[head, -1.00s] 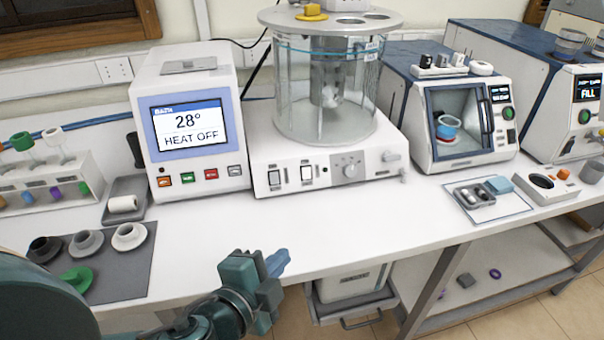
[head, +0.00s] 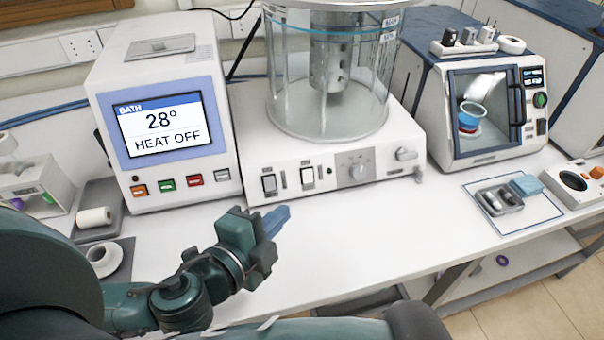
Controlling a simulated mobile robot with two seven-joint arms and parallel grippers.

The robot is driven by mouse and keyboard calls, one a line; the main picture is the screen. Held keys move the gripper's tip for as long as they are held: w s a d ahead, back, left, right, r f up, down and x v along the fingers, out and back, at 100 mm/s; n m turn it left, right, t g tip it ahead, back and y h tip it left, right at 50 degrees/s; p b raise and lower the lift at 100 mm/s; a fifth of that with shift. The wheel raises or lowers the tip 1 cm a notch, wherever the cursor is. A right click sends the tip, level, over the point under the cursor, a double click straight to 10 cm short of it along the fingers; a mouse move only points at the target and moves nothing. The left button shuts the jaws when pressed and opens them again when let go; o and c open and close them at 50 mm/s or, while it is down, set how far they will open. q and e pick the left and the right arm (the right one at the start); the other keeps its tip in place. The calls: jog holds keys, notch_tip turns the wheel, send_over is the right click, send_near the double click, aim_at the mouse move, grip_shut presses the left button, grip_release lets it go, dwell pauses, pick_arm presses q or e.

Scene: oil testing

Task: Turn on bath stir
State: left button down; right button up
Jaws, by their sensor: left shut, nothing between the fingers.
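The bath unit (head: 330,165) is a white base with a clear glass cylinder (head: 327,90) on top. My right gripper is not in view.
Coloured buttons (head: 180,183) line the controller's lower front. A white roll (head: 95,217) and a small rack (head: 32,190) stand at the left. A chamber device (head: 490,100) and a small tray (head: 498,200) are at the right. The bench front between them is clear.

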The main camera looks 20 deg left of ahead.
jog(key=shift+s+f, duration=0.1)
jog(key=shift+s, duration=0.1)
pick_arm(q)
jog(key=b, duration=0.4)
send_near(308, 176)
jog(key=w+d, duration=0.3)
jog(key=d, duration=0.1)
jog(key=shift+w+d+r, duration=0.1)
jog(key=shift+w+r, duration=0.05)
jog(key=shift+r, duration=0.15)
jog(key=shift+w+a+f+b, duration=0.25)
jog(key=shift+w+a+b, duration=0.1)
jog(key=shift+w, duration=0.15)
jog(key=shift+w+a+f+b, duration=0.25)
jog(key=shift+w+a+f, duration=0.1)
jog(key=shift+w, duration=0.15)
jog(key=shift+w+a+f, duration=0.1)
jog(key=shift+w+a, duration=0.25)
jog(key=shift+w, duration=0.15)
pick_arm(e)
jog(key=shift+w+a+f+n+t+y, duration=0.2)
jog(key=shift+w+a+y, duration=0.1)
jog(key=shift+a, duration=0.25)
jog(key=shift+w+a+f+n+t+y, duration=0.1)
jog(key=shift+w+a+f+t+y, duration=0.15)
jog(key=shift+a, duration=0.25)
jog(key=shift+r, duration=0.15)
